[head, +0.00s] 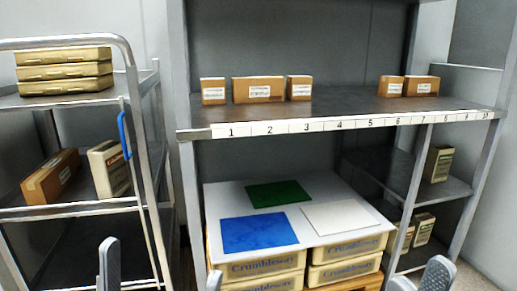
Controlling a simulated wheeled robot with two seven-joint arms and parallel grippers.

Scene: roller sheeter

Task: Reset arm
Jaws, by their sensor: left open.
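My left gripper (161,272) shows at the bottom edge, left of centre. Its two grey fingers stand wide apart with nothing seen between them. My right gripper (419,279) shows at the bottom right. Only the tips of its grey fingers show, close to each other, and whether they meet is hidden below the picture edge. No held object is visible at either gripper. Both grippers appear in front of the shelf and the stacked cases. The rest of both arms is out of view.
A metal cart (70,213) with boxes stands at left. A numbered shelf (345,107) holds several small cartons. Below it, a white board (225,197) with green (278,194), blue (258,233) and white (341,217) sheets lies on Crumbleway cases (345,270). More boxes stand at right.

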